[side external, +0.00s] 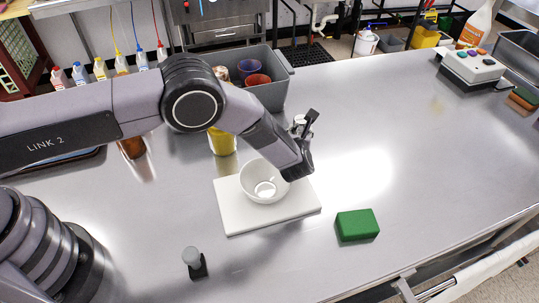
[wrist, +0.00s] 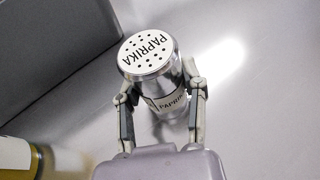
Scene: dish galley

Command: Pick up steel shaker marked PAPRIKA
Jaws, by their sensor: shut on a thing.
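The steel shaker marked PAPRIKA (wrist: 162,88) is upright in the wrist view, with a perforated lid lettered PAPRIKA and a label on its side. My gripper (wrist: 158,90) has one finger on each side of the shaker's body and is shut on it. I cannot tell whether the shaker's base touches the counter.
A grey bin (side external: 268,95) holding cups stands behind the shaker, and a yellow container (side external: 222,141) is left of it. A white bowl (side external: 265,182) sits on a white board (side external: 240,218) in front. A green sponge (side external: 357,225) lies right. The counter's right side is largely clear.

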